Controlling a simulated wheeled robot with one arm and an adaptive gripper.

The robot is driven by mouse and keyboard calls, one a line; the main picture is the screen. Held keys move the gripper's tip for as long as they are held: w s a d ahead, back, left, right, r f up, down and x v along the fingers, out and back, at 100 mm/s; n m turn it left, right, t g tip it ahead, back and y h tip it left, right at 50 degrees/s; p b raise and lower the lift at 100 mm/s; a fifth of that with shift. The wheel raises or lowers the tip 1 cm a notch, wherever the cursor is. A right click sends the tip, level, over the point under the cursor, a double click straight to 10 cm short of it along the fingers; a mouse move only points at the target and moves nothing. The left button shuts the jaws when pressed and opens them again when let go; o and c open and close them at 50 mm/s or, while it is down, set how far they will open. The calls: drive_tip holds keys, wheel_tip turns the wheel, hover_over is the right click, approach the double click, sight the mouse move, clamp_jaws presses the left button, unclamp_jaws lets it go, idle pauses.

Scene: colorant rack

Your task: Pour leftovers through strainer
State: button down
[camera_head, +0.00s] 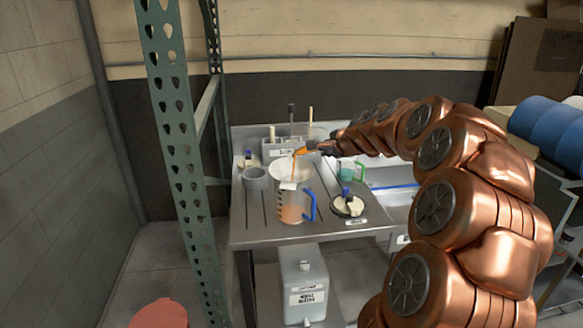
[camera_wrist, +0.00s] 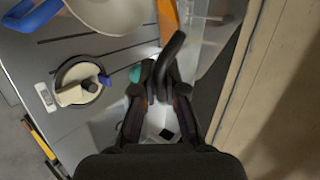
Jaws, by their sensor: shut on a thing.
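My gripper (camera_wrist: 163,92) is shut on the black handle (camera_wrist: 172,52) of a clear vessel (camera_wrist: 200,20) with orange liquid (camera_wrist: 168,18) in it. In the head view my gripper (camera_head: 331,148) holds the vessel tilted to the left, above the table. A thin orange stream (camera_head: 295,162) falls from it into a white cone strainer (camera_head: 283,173). The strainer's rim also shows in the wrist view (camera_wrist: 112,14). Most of the held vessel is hidden.
A grey pot (camera_head: 255,178) stands left of the jug. A round black-rimmed dish (camera_head: 348,207) with a blue-topped tool lies to its right. A green-handled jug (camera_head: 358,171) stands behind that. A green perforated post (camera_head: 185,150) rises at the left front. A white canister (camera_head: 304,285) stands below.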

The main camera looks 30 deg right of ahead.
drive_tip(key=shift+a+r, duration=0.1)
drive_tip(key=shift+a, duration=0.25)
idle(0.3)
drive_tip(key=shift+s+a+r+n+t+h+b, duration=0.1)
drive_tip(key=shift+a+r+n+t+h+b, duration=0.2)
drive_tip(key=shift+n+h+b, duration=0.45)
idle(1.0)
drive_tip(key=shift+m, duration=0.25)
